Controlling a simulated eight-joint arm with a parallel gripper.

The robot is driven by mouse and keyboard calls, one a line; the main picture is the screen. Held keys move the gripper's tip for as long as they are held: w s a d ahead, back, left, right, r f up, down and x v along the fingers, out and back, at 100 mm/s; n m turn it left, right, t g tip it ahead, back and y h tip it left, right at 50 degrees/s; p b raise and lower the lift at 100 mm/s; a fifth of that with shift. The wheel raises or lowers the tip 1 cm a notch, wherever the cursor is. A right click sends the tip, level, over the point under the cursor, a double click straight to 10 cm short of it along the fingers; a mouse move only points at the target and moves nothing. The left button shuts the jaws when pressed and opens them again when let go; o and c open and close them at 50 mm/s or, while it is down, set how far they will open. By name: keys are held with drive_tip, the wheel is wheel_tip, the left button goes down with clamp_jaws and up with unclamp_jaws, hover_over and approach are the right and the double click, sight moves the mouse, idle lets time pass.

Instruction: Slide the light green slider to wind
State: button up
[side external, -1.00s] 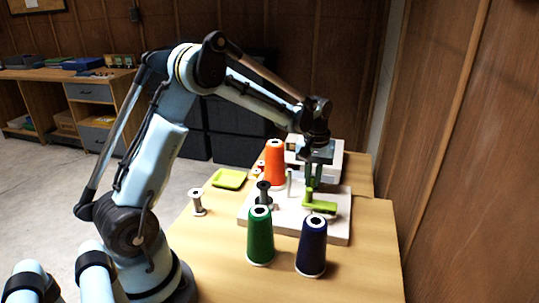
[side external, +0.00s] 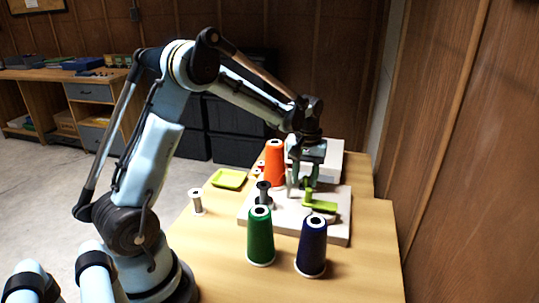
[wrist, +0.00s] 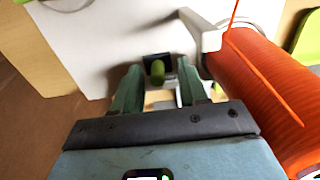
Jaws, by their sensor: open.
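The light green slider (side external: 319,206) sits on the right part of the white board (side external: 277,222), with an upright knob at its left end. In the wrist view a green knob (wrist: 157,70) shows in the gap between my fingers. My gripper (side external: 311,181) is open and points down just above the slider's knob. In the wrist view my gripper (wrist: 158,77) has its two fingers apart, with nothing held. I cannot read any label for wind.
An orange thread cone (side external: 275,166) stands close left of my gripper. A dark spool (side external: 263,194) is on the board. Green (side external: 260,240) and navy (side external: 312,249) cones stand in front. A small spool (side external: 196,202) and a lime tray (side external: 229,179) lie left.

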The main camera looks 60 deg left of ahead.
sight(305, 176)
drive_tip(key=shift+r, duration=3)
drive_tip(key=shift+r, duration=0.1)
drive_tip(key=shift+r, duration=1.9)
drive_tip(key=s+d+m+t, duration=0.7)
drive_tip(key=s+d+m, duration=0.2)
drive_tip(key=s+d, duration=0.4)
drive_tip(key=shift+s+d+f, duration=0.2)
drive_tip(key=shift+s+f, duration=0.05)
drive_tip(key=shift+s, duration=0.4)
